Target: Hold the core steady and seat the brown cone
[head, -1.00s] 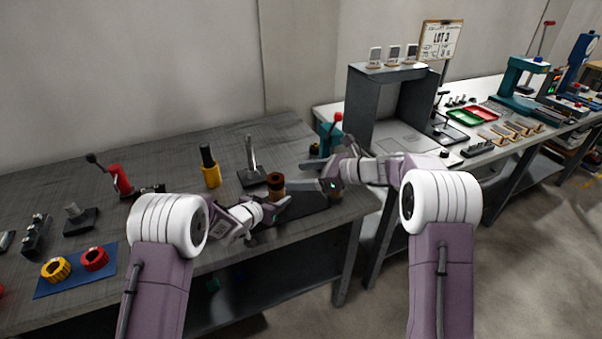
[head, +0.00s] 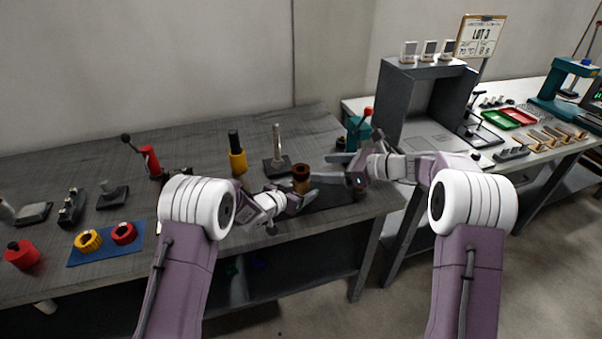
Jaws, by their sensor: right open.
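A brown, round piece with a dark hole in its top (head: 301,172) stands upright on a dark mat on the bench. I cannot tell apart the cone and the core in it. My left gripper (head: 298,194) is low at the near side of this piece, its fingers close to the piece's lower part. Whether they grip it is too small to tell. My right gripper (head: 322,167) is open just right of the piece, its fingers pointing left towards it and apart from each other.
A metal post on a dark base (head: 278,162) and a yellow-black tool (head: 237,158) stand behind. A teal press with a red knob (head: 357,133) is at the back right. Yellow and red rings lie on a blue mat (head: 76,258) at left. The grey bench (head: 190,145) is clear behind.

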